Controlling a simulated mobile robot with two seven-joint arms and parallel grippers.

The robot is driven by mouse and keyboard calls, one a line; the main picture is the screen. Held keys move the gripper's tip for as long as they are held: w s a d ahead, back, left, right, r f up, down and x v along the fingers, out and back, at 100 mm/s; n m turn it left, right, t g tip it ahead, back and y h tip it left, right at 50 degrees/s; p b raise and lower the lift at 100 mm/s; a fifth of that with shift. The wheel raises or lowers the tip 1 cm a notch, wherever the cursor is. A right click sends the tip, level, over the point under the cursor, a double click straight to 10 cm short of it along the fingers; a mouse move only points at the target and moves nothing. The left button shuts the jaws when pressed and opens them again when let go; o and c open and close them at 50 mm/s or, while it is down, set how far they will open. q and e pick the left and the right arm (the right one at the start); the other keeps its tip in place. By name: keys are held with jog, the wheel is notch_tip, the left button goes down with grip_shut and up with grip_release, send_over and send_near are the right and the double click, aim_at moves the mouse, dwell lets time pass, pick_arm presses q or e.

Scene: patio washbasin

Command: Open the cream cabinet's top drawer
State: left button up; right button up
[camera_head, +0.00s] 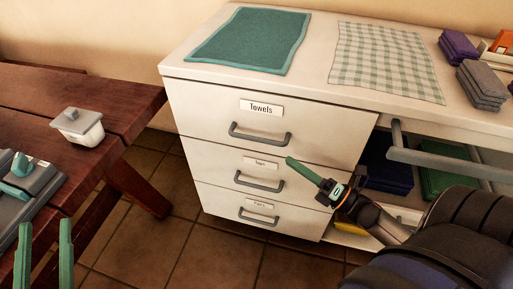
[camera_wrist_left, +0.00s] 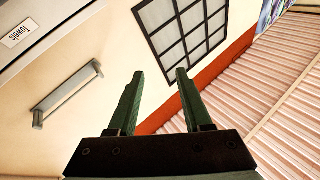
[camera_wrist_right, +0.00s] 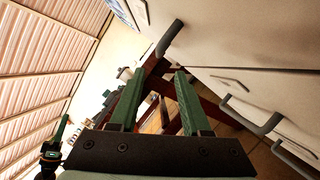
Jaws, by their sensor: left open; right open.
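The cream cabinet (camera_head: 215,98) has a stack of drawers. Its top drawer, labelled "Towels" (camera_head: 261,107), looks shut and has a grey bar handle (camera_head: 260,134). My left gripper (camera_head: 44,235) is open and empty at the lower left, well apart from the cabinet. My right gripper (camera_head: 300,167) is open and empty, right of and lower in the picture than the top handle, not on it. Drawer handles (camera_wrist_right: 250,117) show in the right wrist view.
A teal towel (camera_head: 248,40) and a checked cloth (camera_head: 385,60) lie on the cabinet top. Folded stacks (camera_head: 482,84) sit at its right. A grey rail (camera_head: 440,162) juts out front right.

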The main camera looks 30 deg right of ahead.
aim_at(256, 137)
jog(key=b+x, duration=0.1)
jog(key=x, duration=1)
pick_arm(q)
jog(key=s+r+m+t+h, duration=0.1)
jog(key=s+r+m+h, duration=0.2)
jog(key=r, duration=0.4)
jog(key=shift+s+d+m+h, duration=0.3)
jog(key=shift+s+d+h, duration=0.15)
jog(key=shift+h, duration=0.45)
pick_arm(e)
jog(key=shift+w+a+r, duration=0.15)
jog(key=shift+w+a, duration=0.1)
jog(key=shift+w, duration=0.35)
jog(key=shift+c, duration=0.2)
grip_shut()
pick_arm(q)
jog(key=shift+f, duration=0.1)
